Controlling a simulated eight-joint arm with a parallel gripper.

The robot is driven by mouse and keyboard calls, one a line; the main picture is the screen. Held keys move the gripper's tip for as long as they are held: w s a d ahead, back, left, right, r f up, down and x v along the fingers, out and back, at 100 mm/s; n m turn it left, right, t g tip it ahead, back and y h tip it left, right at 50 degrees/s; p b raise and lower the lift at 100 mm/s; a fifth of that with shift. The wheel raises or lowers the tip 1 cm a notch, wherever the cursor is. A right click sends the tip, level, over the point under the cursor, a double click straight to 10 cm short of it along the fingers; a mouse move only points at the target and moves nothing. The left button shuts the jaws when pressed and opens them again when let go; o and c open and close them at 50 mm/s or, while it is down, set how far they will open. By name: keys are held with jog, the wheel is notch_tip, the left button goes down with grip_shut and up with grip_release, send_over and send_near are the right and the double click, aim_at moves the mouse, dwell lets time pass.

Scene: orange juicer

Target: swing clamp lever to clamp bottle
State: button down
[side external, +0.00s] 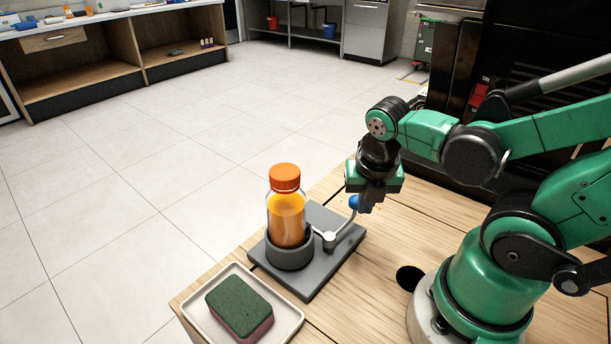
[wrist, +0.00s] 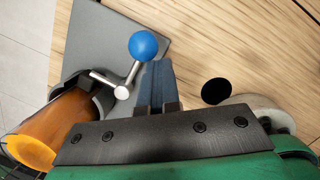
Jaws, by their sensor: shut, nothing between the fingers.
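The orange-capped bottle (side external: 286,220) of orange juice stands upright in a dark round holder (side external: 289,256) on a grey base plate (side external: 318,281). In the wrist view the bottle (wrist: 50,125) is at lower left. The clamp lever (side external: 350,222) is a metal rod with a blue ball knob (side external: 353,202), rising from a pivot beside the holder. The knob (wrist: 143,46) is clear in the wrist view. My gripper (side external: 366,207) is shut and empty, its blue fingertips (wrist: 155,66) just beside the lever and knob. I cannot tell whether they touch.
A white tray (side external: 292,322) with a green-topped sponge (side external: 239,306) sits at the front left of the wooden table (side external: 376,268). A round black hole (side external: 409,279) is in the table near my base. Bare wood lies right of the plate.

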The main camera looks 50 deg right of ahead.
jog(key=shift+w+d, duration=0.15)
jog(key=shift+r, duration=0.1)
dwell(0.5)
jog(key=shift+v, duration=2.75)
jog(key=r+m+t+y, duration=0.15)
jog(key=m+t, duration=0.45)
jog(key=m, duration=1.9)
send_over(341, 227)
jog(key=w+a, duration=0.3)
jog(key=w, duration=0.1)
jog(key=shift+d+f+y, duration=0.2)
jog(key=shift+d+y, duration=0.05)
